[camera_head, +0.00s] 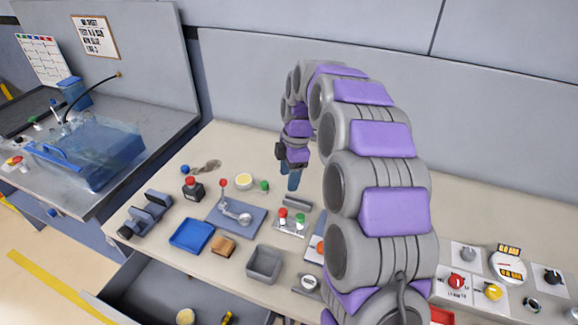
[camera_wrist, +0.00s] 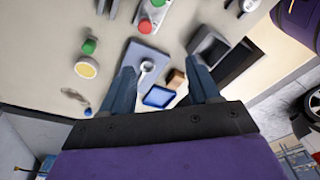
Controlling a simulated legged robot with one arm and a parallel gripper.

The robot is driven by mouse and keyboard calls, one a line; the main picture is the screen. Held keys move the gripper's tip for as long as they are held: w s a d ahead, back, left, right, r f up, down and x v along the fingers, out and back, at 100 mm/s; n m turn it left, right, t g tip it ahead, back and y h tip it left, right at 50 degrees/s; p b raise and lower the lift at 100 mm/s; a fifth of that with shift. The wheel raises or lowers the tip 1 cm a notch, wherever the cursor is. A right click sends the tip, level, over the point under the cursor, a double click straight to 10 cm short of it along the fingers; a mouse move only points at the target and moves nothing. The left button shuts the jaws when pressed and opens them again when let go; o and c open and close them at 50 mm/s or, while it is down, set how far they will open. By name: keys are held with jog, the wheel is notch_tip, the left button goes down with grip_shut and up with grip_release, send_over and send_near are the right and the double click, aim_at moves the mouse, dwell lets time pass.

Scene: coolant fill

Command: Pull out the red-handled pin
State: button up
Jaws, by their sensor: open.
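A red-topped piece (camera_head: 283,212) stands beside a green-topped one (camera_head: 300,217) on a small light holder (camera_head: 289,228). The red top (camera_wrist: 145,25) also shows in the wrist view. I cannot tell for sure which red piece is the pin's handle. My gripper (camera_head: 292,182) is open and empty, pointing down above the bench, behind the holder in the head view. Its fingers (camera_wrist: 160,64) frame the plate from above.
The bench (camera_head: 345,142) also holds a blue tray (camera_head: 192,236), a brown block (camera_head: 223,246), a grey bin (camera_head: 263,265) and a yellow disc (camera_head: 244,181). A clear tank (camera_head: 85,150) stands at left. An open drawer (camera_head: 150,285) is below the front edge.

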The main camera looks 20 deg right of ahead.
aim_at(282, 211)
jog(key=shift+n, duration=0.6)
jog(key=f+b, duration=0.1)
jog(key=f, duration=0.5)
jog(key=w+a+f+b, duration=0.1)
jog(key=f, duration=0.5)
jog(key=w+f+b, duration=0.1)
jog(key=f, duration=0.5)
jog(key=shift+w+a+f, duration=0.2)
jog(key=shift+a+f, duration=0.1)
jog(key=shift+c, duration=0.3)
jog(key=c, duration=1)
jog(key=o, duration=0.3)
jog(key=shift+c, duration=0.9)
jog(key=shift+r, duration=0.4)
jog(key=shift+r+p, duration=0.6)
jog(key=shift+r, duration=2.35)
